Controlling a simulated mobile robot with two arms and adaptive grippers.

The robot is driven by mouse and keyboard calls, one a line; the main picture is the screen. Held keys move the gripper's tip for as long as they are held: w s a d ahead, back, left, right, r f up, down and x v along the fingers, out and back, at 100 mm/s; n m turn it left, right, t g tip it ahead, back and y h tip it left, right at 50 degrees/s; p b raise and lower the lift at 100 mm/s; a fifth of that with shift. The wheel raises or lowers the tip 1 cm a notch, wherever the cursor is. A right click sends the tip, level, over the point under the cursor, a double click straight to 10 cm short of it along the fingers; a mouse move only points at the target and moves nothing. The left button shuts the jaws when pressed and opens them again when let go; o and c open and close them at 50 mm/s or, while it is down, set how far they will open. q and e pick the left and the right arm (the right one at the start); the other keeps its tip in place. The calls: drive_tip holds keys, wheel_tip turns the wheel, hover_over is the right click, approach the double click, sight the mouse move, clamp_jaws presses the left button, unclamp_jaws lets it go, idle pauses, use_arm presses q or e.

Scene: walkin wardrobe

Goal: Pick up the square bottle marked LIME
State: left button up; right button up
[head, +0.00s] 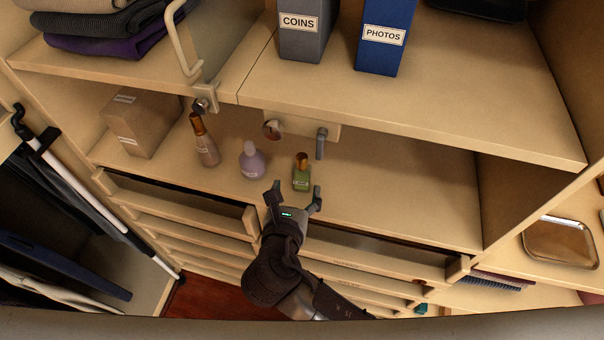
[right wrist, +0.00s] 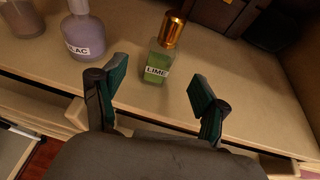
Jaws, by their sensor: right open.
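The square green bottle marked LIME (head: 302,180), with a gold cap, stands upright on the lower shelf near its front edge. In the right wrist view the LIME bottle (right wrist: 157,64) shows its label and stands ahead of the gap between the fingers, a little left of its middle. My right gripper (head: 293,196) is open and empty, just in front of the bottle and apart from it. Its two dark green finger pads (right wrist: 158,88) are spread wide in the right wrist view. My left gripper is not in view.
A purple bottle (head: 252,165) stands left of the LIME bottle, and a brownish bottle (head: 205,145) farther left by a cardboard box (head: 143,123). The upper shelf (head: 440,100) overhangs with COINS (head: 304,35) and PHOTOS (head: 383,38) boxes. Hooks hang behind; drawers lie below. Shelf room is clear at right.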

sight(301, 178)
drive_tip(key=shift+x, duration=1.15)
drive_tip(key=shift+w+d+f+p, duration=0.1)
drive_tip(key=shift+w+f+p, duration=0.05)
drive_tip(key=shift+w+p, duration=0.25)
drive_tip(key=p+x, duration=0.1)
drive_tip(key=x, duration=0.2)
drive_tip(key=shift+w+d+f, duration=0.1)
drive_tip(key=shift+w+f, duration=0.15)
drive_tip(key=shift+w, duration=0.05)
drive_tip(key=shift+w+f, duration=0.25)
drive_tip(key=shift+w, duration=0.15)
drive_tip(key=shift+s, duration=0.1)
drive_tip(key=shift+c, duration=0.2)
drive_tip(key=shift+c, duration=1.4)
drive_tip(key=c, duration=1.1)
